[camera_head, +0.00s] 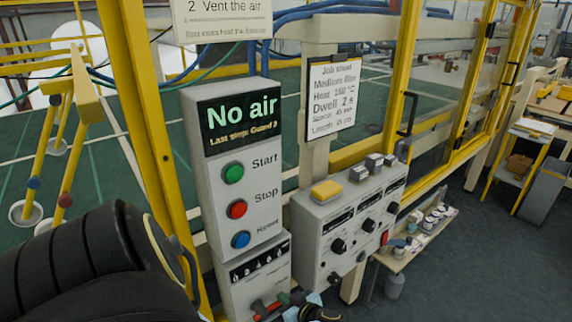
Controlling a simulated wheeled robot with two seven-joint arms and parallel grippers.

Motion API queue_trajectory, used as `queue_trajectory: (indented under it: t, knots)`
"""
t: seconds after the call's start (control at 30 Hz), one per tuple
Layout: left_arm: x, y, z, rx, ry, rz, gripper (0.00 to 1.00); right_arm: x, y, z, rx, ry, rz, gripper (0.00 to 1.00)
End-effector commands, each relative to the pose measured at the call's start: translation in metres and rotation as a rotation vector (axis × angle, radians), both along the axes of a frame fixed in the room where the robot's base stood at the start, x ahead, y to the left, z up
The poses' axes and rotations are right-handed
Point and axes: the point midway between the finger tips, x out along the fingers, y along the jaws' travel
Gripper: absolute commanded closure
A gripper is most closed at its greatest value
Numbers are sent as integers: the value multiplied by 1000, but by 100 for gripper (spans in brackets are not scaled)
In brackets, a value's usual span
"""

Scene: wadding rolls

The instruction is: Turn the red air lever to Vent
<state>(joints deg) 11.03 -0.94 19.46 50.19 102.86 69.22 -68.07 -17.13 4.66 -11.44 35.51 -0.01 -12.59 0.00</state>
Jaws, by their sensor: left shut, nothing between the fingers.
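The red air lever (261,308) is on the lower front of the grey panel box, at the bottom edge of the view. Its lower part is cut off, and I cannot read its position marks. My left gripper (302,307) is just right of the lever, partly cut off by the bottom edge. It is shut and empty; I cannot tell whether it touches the lever. My right gripper is not in view.
Green Start (233,173), red Stop (237,209) and blue Reset (241,239) buttons sit above the lever. A control box (322,225) with knobs and a yellow button stands to the right. Yellow guard posts (143,110) rise behind. The floor (480,250) at right is clear.

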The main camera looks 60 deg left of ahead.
Motion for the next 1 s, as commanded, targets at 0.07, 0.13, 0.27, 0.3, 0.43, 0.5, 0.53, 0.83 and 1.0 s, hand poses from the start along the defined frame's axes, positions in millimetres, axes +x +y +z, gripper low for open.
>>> queue_trajectory:
  t: [0.07, 0.13, 0.27, 0.3, 0.43, 0.5, 0.53, 0.83, 1.0]
  knots:
    - [0, 0, 0, 0, 0, -1, 100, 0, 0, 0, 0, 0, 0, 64]
    - [0, 0, 1, 0, 0, -1, 100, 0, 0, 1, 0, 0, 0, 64]
    - [1, 0, 7, 0, 0, -1, 100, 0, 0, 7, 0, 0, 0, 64]
    - [1, 1, 10, -1, -1, -2, 100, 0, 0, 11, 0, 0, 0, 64]
    - [2, 2, 25, -1, -1, -4, 100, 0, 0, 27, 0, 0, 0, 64]
    - [2, 4, 35, 0, 0, -4, 100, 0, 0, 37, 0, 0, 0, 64]
    - [2, 5, 39, 0, 0, -4, 100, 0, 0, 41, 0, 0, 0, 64]
    - [7, -49, 65, -5, -2, -7, 100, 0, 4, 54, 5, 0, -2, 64]
    - [9, -73, 76, -3, -1, -6, 100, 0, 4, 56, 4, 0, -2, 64]
